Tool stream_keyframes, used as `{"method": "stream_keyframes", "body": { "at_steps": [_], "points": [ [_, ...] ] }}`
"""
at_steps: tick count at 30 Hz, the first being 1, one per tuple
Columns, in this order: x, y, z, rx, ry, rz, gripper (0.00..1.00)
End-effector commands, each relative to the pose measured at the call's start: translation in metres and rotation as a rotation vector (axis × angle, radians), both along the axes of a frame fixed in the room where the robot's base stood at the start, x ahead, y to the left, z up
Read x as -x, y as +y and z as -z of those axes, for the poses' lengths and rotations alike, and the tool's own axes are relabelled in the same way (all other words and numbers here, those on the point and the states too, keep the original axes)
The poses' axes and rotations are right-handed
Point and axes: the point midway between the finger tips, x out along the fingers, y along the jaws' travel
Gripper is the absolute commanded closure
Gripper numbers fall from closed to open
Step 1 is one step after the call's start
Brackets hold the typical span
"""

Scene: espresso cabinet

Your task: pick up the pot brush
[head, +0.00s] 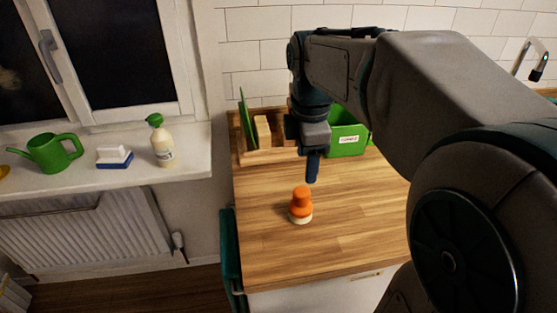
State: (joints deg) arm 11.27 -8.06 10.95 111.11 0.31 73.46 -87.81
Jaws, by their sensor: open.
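The pot brush (301,204) has an orange knob-like handle and a pale bristle base. It stands upright on the wooden countertop (350,240), near the counter's left side. My gripper (312,178) points down just above and behind the brush in the head view, slightly to its right. It is open and holds nothing that I can see. A gap shows between its fingers and the brush. The far finger is hard to make out from this angle.
A wooden rack (262,157) with a green board stands behind my gripper. A green box (346,138) with a label is at the back right. The front counter is clear.

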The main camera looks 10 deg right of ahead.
Motion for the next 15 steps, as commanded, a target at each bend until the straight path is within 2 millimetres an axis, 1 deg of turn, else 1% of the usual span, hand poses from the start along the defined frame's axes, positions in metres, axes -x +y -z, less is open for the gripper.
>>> {"method": "stream_keyframes", "body": {
  "at_steps": [1, 3, 6, 11, 14, 15],
  "points": [
    [-0.009, -0.001, 0.005, -0.001, 0.015, -0.083, 0.39],
    [-0.017, -0.001, 0.005, -0.002, 0.033, -0.2, 0.39],
    [-0.026, -0.001, 0.005, -0.005, 0.049, -0.325, 0.39],
    [-0.032, -0.001, 0.006, -0.009, 0.062, -0.426, 0.39],
    [-0.032, -0.001, 0.017, -0.01, 0.066, -0.441, 0.39],
    [-0.032, -0.001, 0.024, -0.01, 0.066, -0.441, 0.39]
  ]
}}
